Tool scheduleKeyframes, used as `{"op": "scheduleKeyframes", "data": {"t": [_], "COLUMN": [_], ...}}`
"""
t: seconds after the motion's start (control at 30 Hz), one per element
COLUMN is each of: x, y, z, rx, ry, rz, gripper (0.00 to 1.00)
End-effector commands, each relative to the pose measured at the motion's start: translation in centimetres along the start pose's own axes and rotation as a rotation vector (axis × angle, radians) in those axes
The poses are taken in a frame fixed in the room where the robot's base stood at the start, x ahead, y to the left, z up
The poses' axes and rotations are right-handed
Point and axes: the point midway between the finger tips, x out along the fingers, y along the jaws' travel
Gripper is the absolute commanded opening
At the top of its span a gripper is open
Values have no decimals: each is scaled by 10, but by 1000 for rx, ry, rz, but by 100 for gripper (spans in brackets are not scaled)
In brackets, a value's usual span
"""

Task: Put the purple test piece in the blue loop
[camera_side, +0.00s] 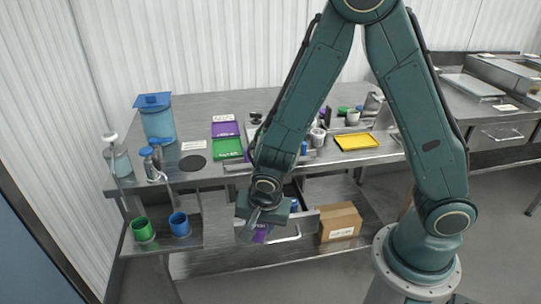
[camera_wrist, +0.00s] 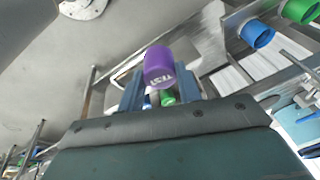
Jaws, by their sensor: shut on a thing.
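The purple test piece (camera_wrist: 160,66), a short cylinder with white lettering, is between my gripper's fingers in the wrist view. My gripper (camera_wrist: 160,88) is shut on it. In the side view my gripper (camera_side: 263,222) hangs low at the front of the bench, with the purple piece (camera_side: 261,234) showing just below it. The blue loop (camera_side: 180,224), a cup-like blue ring, is at the lower left, apart from my gripper. It also shows at the upper right in the wrist view (camera_wrist: 257,34).
A green loop (camera_side: 142,229) stands left of the blue one and shows in the wrist view (camera_wrist: 299,9). An open drawer (camera_side: 286,238) lies around my gripper's height. A cardboard box (camera_side: 340,222) is to the right. The bench top (camera_side: 207,101) above holds several trays and containers.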

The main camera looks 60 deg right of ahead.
Motion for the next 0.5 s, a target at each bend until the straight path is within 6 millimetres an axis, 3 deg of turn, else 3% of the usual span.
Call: {"op": "scheduleKeyframes", "data": {"t": [0.27,0.5], "x": [-35,-82], "y": [-7,-13], "z": [-9,-21], "rx": [2,2], "ry": [1,1], "rz": [-8,-9], "gripper": [3,3]}}
